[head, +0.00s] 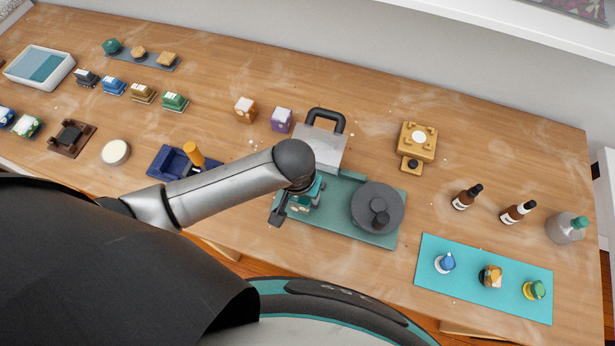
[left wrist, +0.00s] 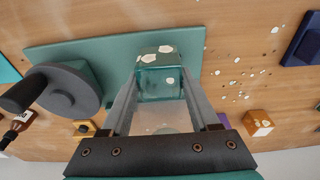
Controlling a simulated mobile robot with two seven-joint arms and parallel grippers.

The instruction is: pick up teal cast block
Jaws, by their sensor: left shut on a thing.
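The teal cast block (head: 303,201) is in the head view at the left end of the machine's green base, partly covered by my left gripper (head: 297,202). In the left wrist view the block (left wrist: 161,82) is translucent teal with pale patches. It sits between the two finger ends of my left gripper (left wrist: 160,88), which is shut on it. I cannot tell whether the block touches the green base (head: 350,228) or is just above it. My right gripper is not in view.
A dark grey disc (head: 377,208) stands on the base's right part, and a grey box with a black handle (head: 319,145) stands behind. A navy fixture (head: 170,164) is to the left. Orange (head: 245,109) and purple (head: 281,119) blocks stand behind. A turquoise mat (head: 470,285) lies front right.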

